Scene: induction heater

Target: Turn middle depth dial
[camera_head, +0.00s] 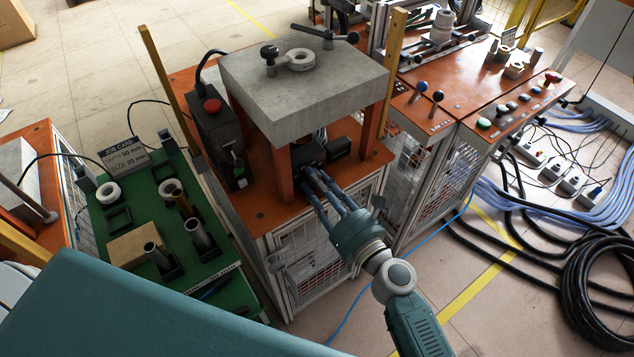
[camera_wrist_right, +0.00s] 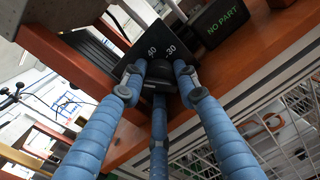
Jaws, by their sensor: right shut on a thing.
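The depth dial (camera_wrist_right: 158,72) is a black knob on a dark panel (camera_wrist_right: 112,40) with the white marks 40 and 30, seen in the wrist view. My right gripper (camera_wrist_right: 160,84) has its blue fingers closed around the dial, covering much of it. In the head view my right gripper (camera_head: 310,176) reaches under the grey stone-like block, and the dial itself is hidden there. My left gripper does not show.
A black box reading NO PART (camera_wrist_right: 222,28) stands right of the dial. The grey block (camera_head: 305,80) overhangs the orange bench (camera_head: 262,212) on orange posts. A control box with a red button (camera_head: 212,106) stands left. A green table (camera_head: 120,235) holds rings and tubes.

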